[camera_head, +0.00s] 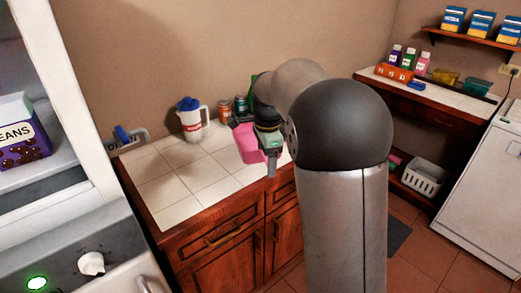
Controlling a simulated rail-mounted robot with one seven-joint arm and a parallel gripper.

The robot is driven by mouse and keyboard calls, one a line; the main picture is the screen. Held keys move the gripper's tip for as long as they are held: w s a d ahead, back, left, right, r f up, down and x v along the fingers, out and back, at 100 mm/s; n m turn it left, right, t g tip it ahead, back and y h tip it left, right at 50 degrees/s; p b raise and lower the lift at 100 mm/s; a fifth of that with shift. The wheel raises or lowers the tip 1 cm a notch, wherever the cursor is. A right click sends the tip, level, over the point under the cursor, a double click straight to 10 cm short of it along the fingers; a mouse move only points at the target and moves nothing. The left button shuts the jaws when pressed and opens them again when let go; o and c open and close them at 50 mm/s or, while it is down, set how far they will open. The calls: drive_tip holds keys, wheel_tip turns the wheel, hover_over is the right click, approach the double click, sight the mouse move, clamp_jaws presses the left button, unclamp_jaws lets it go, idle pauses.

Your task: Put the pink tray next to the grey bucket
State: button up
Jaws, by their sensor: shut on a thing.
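My gripper (268,153) is over the white-tiled counter, near its right front part. It is shut on the pink tray (248,148), which shows just left of the fingers and is partly hidden by them. I cannot tell whether the tray touches the tiles. I see no clear grey bucket. A low grey item (140,138) with dark lettering and a blue part stands at the counter's back left corner; I cannot tell if it is the bucket. My arm hides the counter's right end.
A white jug (192,122) with a blue lid stands by the wall. Cans (225,110) stand behind my gripper. The tiled counter (175,188) is clear at the left and front. An open fridge (75,80) is at the left. A second counter with bottles (408,58) is at the right.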

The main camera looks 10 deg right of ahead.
drive_tip(key=w+f, duration=0.1)
drive_tip(key=w, duration=0.1)
drive_tip(key=w+f+p, duration=0.1)
drive_tip(key=w, duration=0.2)
drive_tip(key=w+f+p, duration=0.1)
drive_tip(key=w, duration=0.2)
drive_tip(key=shift+w+d+f, duration=0.1)
drive_tip(key=shift+f, duration=0.1)
drive_tip(key=w+f+p, duration=0.1)
drive_tip(key=w+f, duration=0.1)
drive_tip(key=w+f+p, duration=0.1)
drive_tip(key=w+f, duration=0.1)
drive_tip(key=f, duration=0.1)
drive_tip(key=shift+w+d+f, duration=0.1)
drive_tip(key=shift+w+f, duration=0.35)
drive_tip(key=shift+f, duration=0.05)
drive_tip(key=shift+w+f+p, duration=0.1)
drive_tip(key=shift+f+p, duration=0.2)
drive_tip(key=shift+f, duration=1.35)
drive_tip(key=shift+f, duration=0.15)
drive_tip(key=o, duration=1.2)
